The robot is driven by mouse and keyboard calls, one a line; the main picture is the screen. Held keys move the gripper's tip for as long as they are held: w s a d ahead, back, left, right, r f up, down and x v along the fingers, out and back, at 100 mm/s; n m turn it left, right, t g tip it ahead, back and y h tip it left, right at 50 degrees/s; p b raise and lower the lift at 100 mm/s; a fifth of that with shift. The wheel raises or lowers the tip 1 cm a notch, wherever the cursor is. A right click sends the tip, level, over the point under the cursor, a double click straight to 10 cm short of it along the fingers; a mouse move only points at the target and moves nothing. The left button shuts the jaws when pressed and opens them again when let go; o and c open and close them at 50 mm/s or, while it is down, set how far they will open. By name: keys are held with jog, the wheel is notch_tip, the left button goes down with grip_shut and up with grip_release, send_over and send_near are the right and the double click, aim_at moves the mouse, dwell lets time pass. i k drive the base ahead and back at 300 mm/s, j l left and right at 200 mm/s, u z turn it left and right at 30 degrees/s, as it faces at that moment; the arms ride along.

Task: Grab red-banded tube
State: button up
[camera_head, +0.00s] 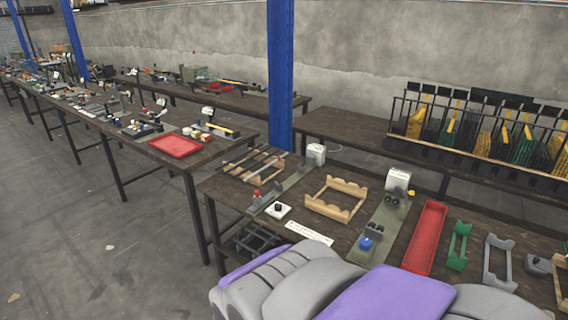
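Several thin dark and grey tubes (268,166) lie across a wooden rack (264,177) at the left end of the near workbench. They are too small for me to make out a red band on any of them. An empty wooden cradle (337,198) with notched sides stands to the right of that rack. My gripper does not show; only grey and purple parts of my own body fill the bottom of the view.
The near bench (225,187) also bears presses with white boxes (398,179), a long red tray (425,237), a green stand (458,245) and a grey stand (497,262). A blue post (280,75) rises behind. Floor at left (80,240) is mostly clear.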

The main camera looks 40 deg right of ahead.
aim_at(263, 169)
jog(key=i+z, duration=0.3)
jog(key=z, duration=0.15)
jog(key=i+z, duration=0.45)
jog(key=i+j+z, duration=0.2)
jog(key=z, duration=0.25)
jog(key=i+j+z, duration=0.25)
jog(key=z, duration=0.2)
jog(key=i+j, duration=0.25)
jog(key=j, duration=0.15)
jog(key=i+j+z, duration=0.1)
jog(key=i+j, duration=0.4)
jog(key=j, duration=0.35)
jog(key=i+j, duration=0.25)
jog(key=j, duration=0.15)
jog(key=i+l, duration=0.1)
